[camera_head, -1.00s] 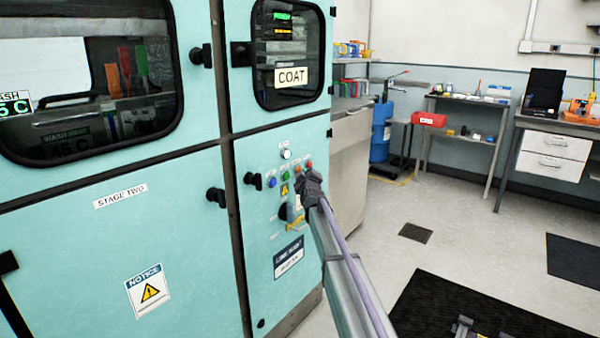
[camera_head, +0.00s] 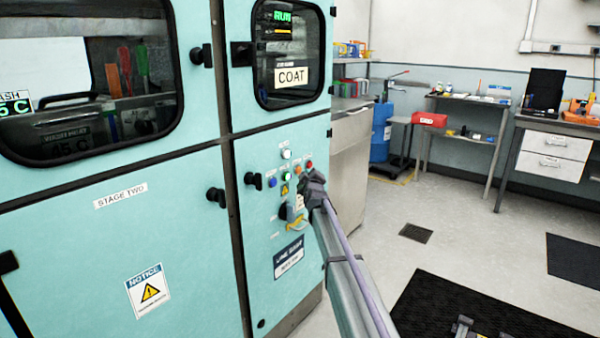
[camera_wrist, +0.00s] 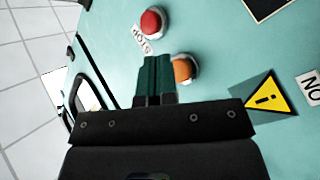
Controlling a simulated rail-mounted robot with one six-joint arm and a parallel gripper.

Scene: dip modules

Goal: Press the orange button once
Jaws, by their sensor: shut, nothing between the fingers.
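The orange button (camera_head: 297,170) is on the teal panel under the COAT window. In the wrist view the orange button (camera_wrist: 184,68) shows just right of my fingers, its left edge partly hidden by them. My gripper (camera_head: 312,177) is shut and empty, in front of the panel, a little to the right of and below the button. In the wrist view its fingertips (camera_wrist: 157,60) appear beside the button; I cannot tell whether they touch it. The green display (camera_head: 282,17) in the COAT window appears to read RUN.
A red button (camera_head: 309,164) labelled STOP sits close to the orange one. A white button (camera_head: 286,154), a blue button (camera_head: 273,183) and a warning triangle (camera_wrist: 266,99) are nearby on the panel. Open floor (camera_head: 385,230) lies to the right.

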